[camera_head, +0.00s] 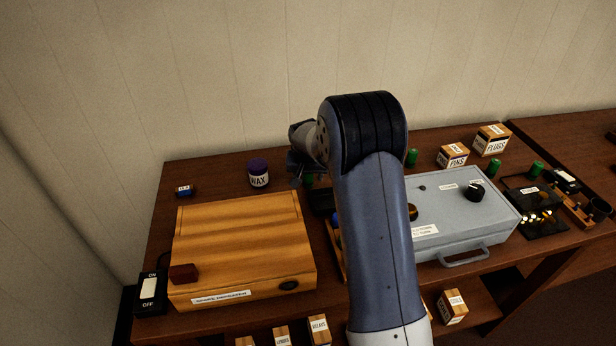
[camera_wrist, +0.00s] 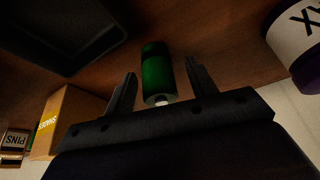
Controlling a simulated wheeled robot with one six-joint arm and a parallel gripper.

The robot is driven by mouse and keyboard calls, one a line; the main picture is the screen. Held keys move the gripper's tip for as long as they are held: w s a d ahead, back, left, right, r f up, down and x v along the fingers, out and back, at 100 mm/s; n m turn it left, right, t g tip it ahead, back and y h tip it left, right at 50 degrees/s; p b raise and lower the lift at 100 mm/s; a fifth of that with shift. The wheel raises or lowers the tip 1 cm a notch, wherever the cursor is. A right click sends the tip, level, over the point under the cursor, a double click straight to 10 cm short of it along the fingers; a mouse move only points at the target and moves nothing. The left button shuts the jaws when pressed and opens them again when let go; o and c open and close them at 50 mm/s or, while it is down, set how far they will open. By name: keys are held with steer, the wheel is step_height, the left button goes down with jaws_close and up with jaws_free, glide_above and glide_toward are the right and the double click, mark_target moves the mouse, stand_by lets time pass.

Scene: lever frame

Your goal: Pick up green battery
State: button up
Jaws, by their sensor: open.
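A green battery (camera_wrist: 157,70) with a dark band and a pale metal end shows in the wrist view, between the two fingers of my gripper (camera_wrist: 161,76). The fingers are open, with a visible gap on each side of it; I cannot tell how deep it sits between them. In the head view a bit of green (camera_head: 308,180) shows just below my gripper (camera_head: 296,172), mostly hidden by the arm. Other green batteries stand further right: one by the arm (camera_head: 412,157), one behind the grey case (camera_head: 494,166) and one near the black holder (camera_head: 536,169).
A wax jar (camera_head: 258,173) stands left of my gripper, behind the wooden box (camera_head: 243,240). A grey case (camera_head: 465,220) is right of my arm. A dark tray (camera_wrist: 70,30) shows in the wrist view.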

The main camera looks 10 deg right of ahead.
steer(key=shift+c, duration=0.3)
steer(key=c, duration=1)
